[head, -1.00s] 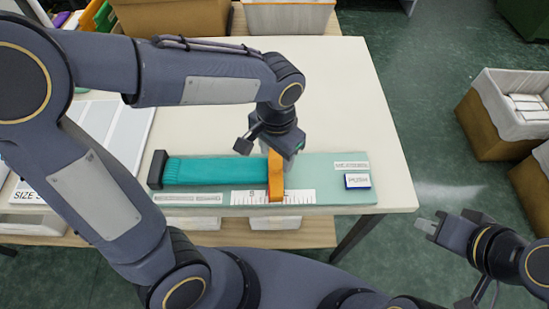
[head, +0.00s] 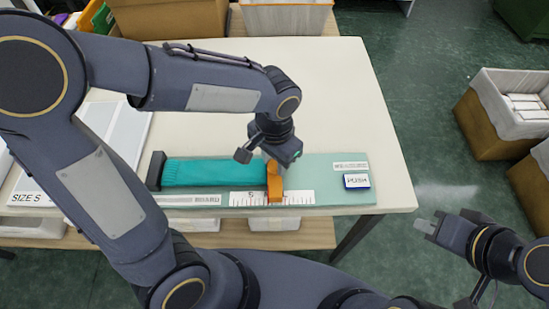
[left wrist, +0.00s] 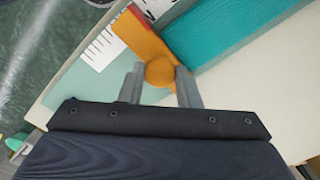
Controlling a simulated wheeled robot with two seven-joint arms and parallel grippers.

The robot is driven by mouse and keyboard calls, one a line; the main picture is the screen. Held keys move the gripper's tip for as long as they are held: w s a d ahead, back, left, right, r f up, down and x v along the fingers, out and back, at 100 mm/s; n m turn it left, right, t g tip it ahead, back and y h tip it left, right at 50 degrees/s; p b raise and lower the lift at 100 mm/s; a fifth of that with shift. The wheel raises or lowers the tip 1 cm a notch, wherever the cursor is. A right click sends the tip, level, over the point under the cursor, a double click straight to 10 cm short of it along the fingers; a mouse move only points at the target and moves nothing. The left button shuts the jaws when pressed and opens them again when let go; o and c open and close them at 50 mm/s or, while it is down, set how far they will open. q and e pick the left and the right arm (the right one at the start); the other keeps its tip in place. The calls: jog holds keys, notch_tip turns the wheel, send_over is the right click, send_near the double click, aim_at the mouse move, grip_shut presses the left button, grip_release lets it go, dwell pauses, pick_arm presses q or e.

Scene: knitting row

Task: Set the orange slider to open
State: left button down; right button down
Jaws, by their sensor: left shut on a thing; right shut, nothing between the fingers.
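The orange slider (head: 274,183) stands on the pale green measuring board (head: 320,193), at the right end of the teal knitted piece (head: 213,172). Its lower end reaches over the white ruler strip (head: 243,199). My left gripper (head: 272,160) comes down on the slider's far end. In the left wrist view, the left fingers (left wrist: 160,82) are shut on the rounded orange knob (left wrist: 160,71) of the slider. My right gripper (head: 431,225) is shut and empty, off the table's right side.
A dark end block (head: 156,171) stands at the left end of the knitted piece. A SIZE S sheet (head: 35,196) lies at the left. The table (head: 340,90) is clear behind the board. A box of white items (head: 510,100) stands on the floor.

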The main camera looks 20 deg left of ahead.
pick_arm(q)
jog(key=w+d, duration=0.1)
jog(key=d, duration=0.2)
jog(key=w+d, duration=0.1)
jog(key=d, duration=0.2)
jog(key=w+d, duration=0.1)
jog(key=d, duration=0.3)
jog(key=c, duration=1.1)
grip_release()
jog(key=shift+d, duration=0.15)
jog(key=shift+o, duration=0.2)
jog(key=shift+r, duration=0.1)
notch_tip(320, 180, up, 8)
jog(key=shift+a, duration=0.2)
